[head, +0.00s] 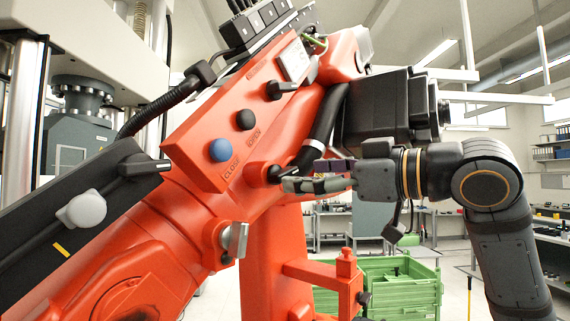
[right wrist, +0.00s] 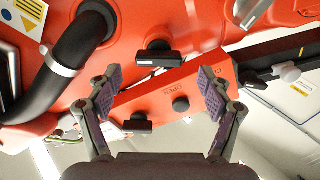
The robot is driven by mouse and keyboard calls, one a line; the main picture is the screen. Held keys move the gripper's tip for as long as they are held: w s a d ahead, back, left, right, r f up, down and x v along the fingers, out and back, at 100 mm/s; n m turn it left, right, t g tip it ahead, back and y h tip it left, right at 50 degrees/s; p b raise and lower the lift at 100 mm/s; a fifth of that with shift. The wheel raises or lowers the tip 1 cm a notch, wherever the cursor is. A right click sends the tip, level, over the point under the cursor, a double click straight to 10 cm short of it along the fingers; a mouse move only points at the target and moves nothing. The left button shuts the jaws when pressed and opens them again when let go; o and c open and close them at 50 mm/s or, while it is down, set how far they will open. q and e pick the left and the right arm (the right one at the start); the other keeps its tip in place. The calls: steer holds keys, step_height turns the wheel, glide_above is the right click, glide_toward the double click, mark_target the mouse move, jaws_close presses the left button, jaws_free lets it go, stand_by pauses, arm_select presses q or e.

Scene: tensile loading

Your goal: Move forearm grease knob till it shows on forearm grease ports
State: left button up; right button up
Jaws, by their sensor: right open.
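Several black pointer knobs sit on an orange machine arm (head: 190,225); I cannot read which is the forearm grease knob. One knob (head: 274,174) is right at my right gripper (head: 305,178) in the head view. In the right wrist view this knob (right wrist: 154,58) lies ahead between the fingertips of my right gripper (right wrist: 158,85), which is open, with nothing held. A second knob (head: 283,88) is at the panel's top, a third (head: 143,165) on its left. No grease port labels are legible. My left gripper is not in view.
A blue button (head: 220,150) marked CLOSE and a black button (head: 246,119) marked OPEN are on the panel. A black hose (right wrist: 72,62) runs close to the gripper in the right wrist view. Green crates (head: 405,290) stand behind, lower right.

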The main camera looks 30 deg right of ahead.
mark_target(283, 170)
steer(key=p+x, duration=0.2)
steer(key=x, duration=0.3)
steer(key=shift+w, duration=0.55)
steer(key=shift+s, duration=0.2)
steer(key=shift+w+f, duration=0.1)
steer(key=shift+w, duration=0.05)
steer(key=c, duration=1.2)
